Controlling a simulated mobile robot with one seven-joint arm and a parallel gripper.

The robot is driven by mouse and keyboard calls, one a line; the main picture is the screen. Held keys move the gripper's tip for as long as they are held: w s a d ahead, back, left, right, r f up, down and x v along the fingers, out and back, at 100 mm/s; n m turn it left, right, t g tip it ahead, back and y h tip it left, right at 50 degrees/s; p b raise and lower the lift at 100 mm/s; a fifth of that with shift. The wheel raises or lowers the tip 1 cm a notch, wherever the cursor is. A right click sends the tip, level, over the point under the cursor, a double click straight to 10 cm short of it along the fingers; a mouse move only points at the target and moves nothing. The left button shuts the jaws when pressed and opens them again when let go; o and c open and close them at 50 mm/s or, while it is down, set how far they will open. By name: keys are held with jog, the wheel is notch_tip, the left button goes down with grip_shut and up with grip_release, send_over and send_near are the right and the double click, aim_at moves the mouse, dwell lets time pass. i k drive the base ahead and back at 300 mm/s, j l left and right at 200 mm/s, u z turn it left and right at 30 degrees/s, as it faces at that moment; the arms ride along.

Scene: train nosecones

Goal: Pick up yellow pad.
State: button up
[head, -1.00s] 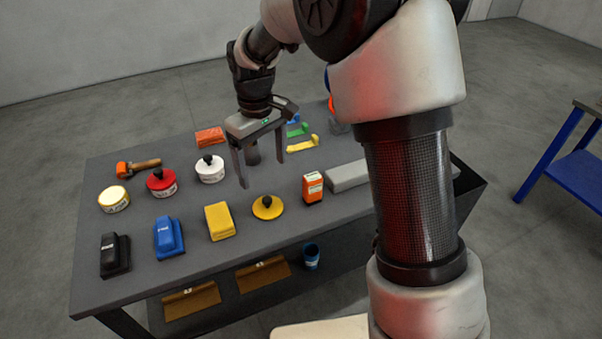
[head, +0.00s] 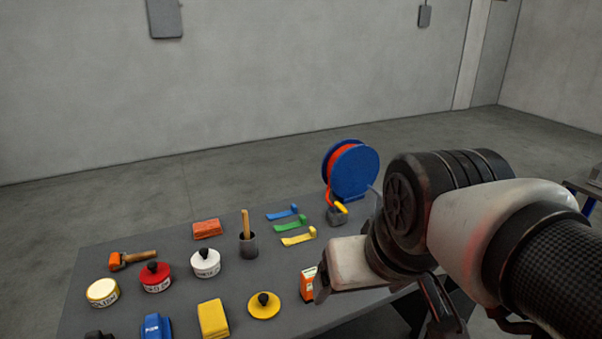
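One is a flat round yellow disc with a black knob (head: 264,305), lying near the front, left of my arm. The other is a yellow rectangular block (head: 213,319) to its left, partly cut by the bottom edge. Both lie free of my arm.
A white-topped tin (head: 206,263) and a red-topped tin (head: 155,277) carry black knobs. An orange box (head: 307,284) stands right of the disc. A dark cup with a wooden handle (head: 248,244), coloured strips (head: 290,225) and a blue reel (head: 351,171) stand farther back.

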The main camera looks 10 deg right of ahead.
aim_at(213, 322)
jog(key=u, duration=1.5)
jog(key=i+z, duration=0.1)
jog(key=z, duration=0.35)
jog(key=i+j+z, duration=0.1)
jog(key=j+z, duration=0.15)
jog(key=i+j+z, duration=0.1)
jog(key=j+z, duration=0.15)
